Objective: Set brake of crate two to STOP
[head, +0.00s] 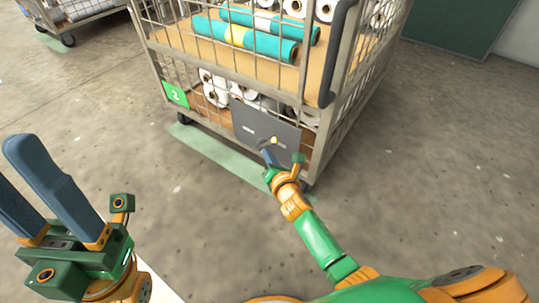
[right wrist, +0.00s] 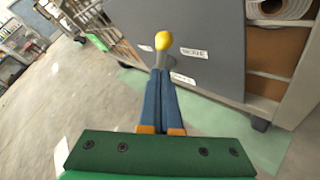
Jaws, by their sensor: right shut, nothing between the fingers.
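Crate two is a wire-sided roll cage (head: 150,55) with a green number 2 sign (head: 175,94). A grey brake plate (head: 285,131) on its lower front carries a lever with a yellow knob (head: 274,140). The knob (right wrist: 163,40) shows just beyond my right fingertips in the right wrist view. My left gripper (head: 22,165) is open and empty, away from the crate.
The crate holds teal rolls (head: 245,38) on its upper shelf and white rolls below. A pale green floor marking (head: 215,147) lies under it. Another cage (head: 75,12) stands at the back left. The concrete floor between is clear.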

